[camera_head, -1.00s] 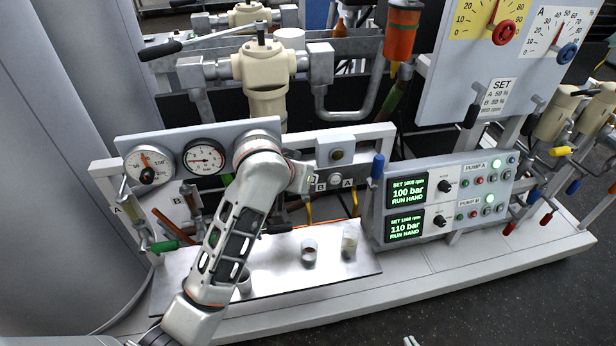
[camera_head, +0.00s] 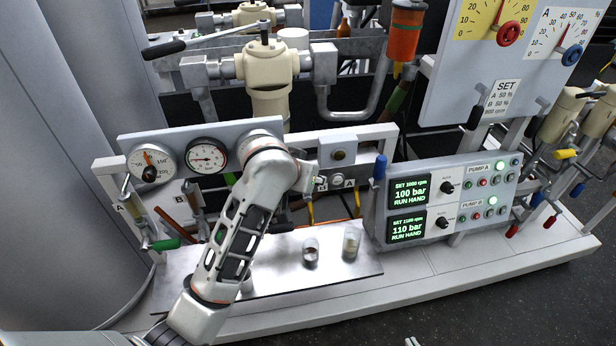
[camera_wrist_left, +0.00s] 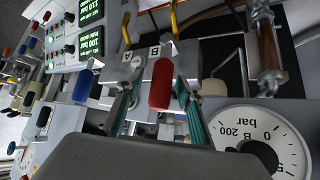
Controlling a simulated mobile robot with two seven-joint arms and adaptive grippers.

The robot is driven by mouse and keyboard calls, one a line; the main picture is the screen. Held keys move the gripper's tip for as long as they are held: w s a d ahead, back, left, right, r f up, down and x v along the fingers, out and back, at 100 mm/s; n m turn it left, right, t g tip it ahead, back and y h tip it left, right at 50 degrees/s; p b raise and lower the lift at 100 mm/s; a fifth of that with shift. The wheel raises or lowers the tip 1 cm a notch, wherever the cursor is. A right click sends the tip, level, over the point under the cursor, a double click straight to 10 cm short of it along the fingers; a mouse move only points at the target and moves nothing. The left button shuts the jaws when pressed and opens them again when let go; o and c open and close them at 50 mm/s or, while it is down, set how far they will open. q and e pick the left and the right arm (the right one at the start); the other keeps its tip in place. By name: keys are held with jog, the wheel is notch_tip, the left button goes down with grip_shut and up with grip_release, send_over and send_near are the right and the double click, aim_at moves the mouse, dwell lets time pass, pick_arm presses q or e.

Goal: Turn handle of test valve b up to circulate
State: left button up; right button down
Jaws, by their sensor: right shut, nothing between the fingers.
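The red handle (camera_wrist_left: 162,84) of test valve B shows between the two teal fingers of my left gripper (camera_wrist_left: 158,108) in the left wrist view, which looks upside down. The fingers stand apart, with a visible gap on each side of the handle. The labels B (camera_wrist_left: 155,52) and A (camera_wrist_left: 137,61) are close by. In the head view my left wrist hides the red handle and the left fingers; label A (camera_head: 337,179) shows just right of it. A blue handle (camera_head: 380,167) stands upright beside the pump panel. A small pale tip of my right gripper (camera_head: 411,341) shows at the bottom edge.
The pump panel (camera_head: 445,200) stands right of the valves. Gauges (camera_head: 207,156) sit left of my wrist, and gauge B (camera_wrist_left: 258,142) is close in the wrist view. Sample glasses (camera_head: 310,251) and (camera_head: 351,243) stand on the metal tray (camera_head: 335,272).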

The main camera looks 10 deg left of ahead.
pick_arm(q)
jog(key=shift+s+r, duration=0.2)
jog(key=s+a, duration=0.3)
jog(key=s, duration=0.9)
jog(key=shift+a+r, duration=0.15)
jog(key=shift+r, duration=0.05)
notch_tip(320, 180, down, 11)
jog(key=s+a, duration=0.2)
jog(key=s+a+f+t, duration=0.1)
jog(key=s+a+f, duration=0.4)
jog(key=s+f, duration=0.2)
jog(key=s+a+f, duration=0.5)
jog(key=s+f, duration=0.2)
jog(key=f, duration=0.3)
jog(key=shift+s+m+t, duration=0.2)
jog(key=shift+m+t, duration=0.2)
dwell(0.4)
